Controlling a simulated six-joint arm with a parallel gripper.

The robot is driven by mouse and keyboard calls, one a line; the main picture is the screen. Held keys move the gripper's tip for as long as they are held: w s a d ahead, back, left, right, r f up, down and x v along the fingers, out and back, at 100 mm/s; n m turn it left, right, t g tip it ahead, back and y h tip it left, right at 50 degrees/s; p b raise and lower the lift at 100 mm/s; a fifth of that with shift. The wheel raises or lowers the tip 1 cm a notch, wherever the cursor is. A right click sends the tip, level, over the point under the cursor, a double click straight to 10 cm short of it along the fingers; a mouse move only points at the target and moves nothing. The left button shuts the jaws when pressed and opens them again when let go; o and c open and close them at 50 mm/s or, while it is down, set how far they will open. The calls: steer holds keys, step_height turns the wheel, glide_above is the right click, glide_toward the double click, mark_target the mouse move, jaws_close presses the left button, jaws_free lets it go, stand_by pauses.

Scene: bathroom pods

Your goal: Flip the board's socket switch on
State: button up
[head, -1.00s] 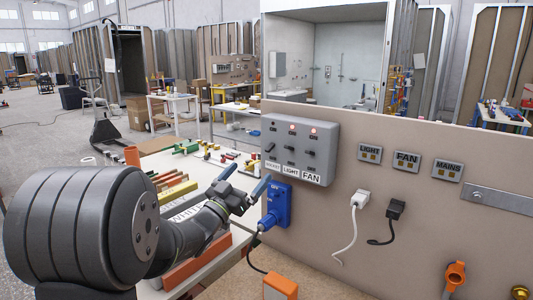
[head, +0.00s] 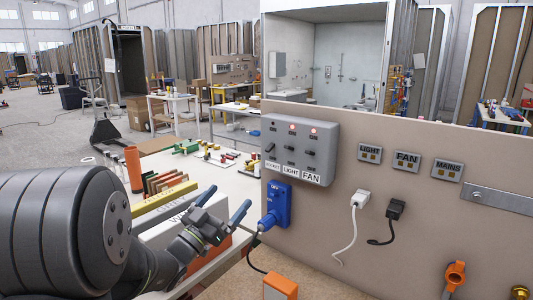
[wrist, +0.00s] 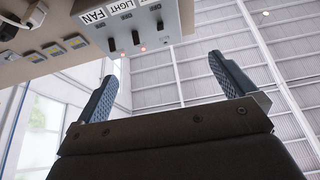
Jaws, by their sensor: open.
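The grey switch box (head: 327,130) is fixed on the beige board, with three dark toggles in a row. The left toggle, the socket switch (head: 269,148), sits above a small, hard-to-read label, and its lamp (head: 273,128) looks dark. The red lamps over the LIGHT toggle (head: 291,150) and the FAN toggle (head: 308,153) are lit. My gripper (head: 226,204) is open and empty, left of the board and lower than the box. In the wrist view my gripper (wrist: 163,75) shows its fingers apart, with the box (wrist: 172,20) above them.
A blue socket (head: 283,208) with a blue plug (head: 268,221) is below the box, right of my fingers. White and black plugs (head: 395,208) hang from the board further right. A bench (head: 237,182) with blocks and parts lies behind my arm.

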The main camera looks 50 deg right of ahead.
steer(key=shift+a+f, duration=0.25)
steer(key=shift+a, duration=0.25)
steer(key=shift+c, duration=0.4)
